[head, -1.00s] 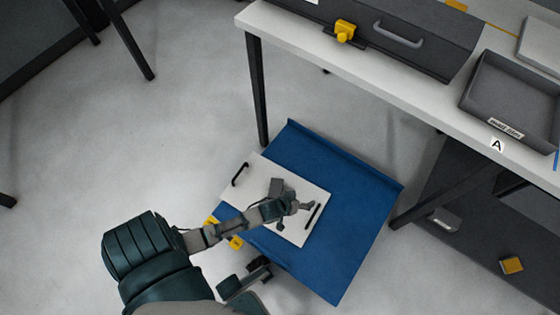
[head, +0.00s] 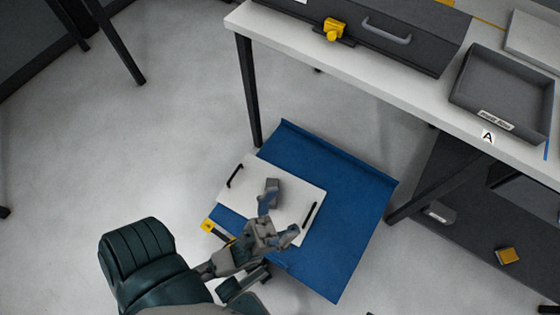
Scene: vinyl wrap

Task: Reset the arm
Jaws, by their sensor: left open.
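My left arm comes in from the lower left, and its left gripper (head: 279,218) is open, with its fingers spread and nothing between them. It hangs over the near part of a white board (head: 247,179) with black handles. My right gripper is not in view.
The board lies on a blue sheet (head: 345,190) on the floor. A white workbench (head: 410,107) stands at the upper right, with a grey tray (head: 504,92), a dark case (head: 420,30) and a yellow tool (head: 333,29).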

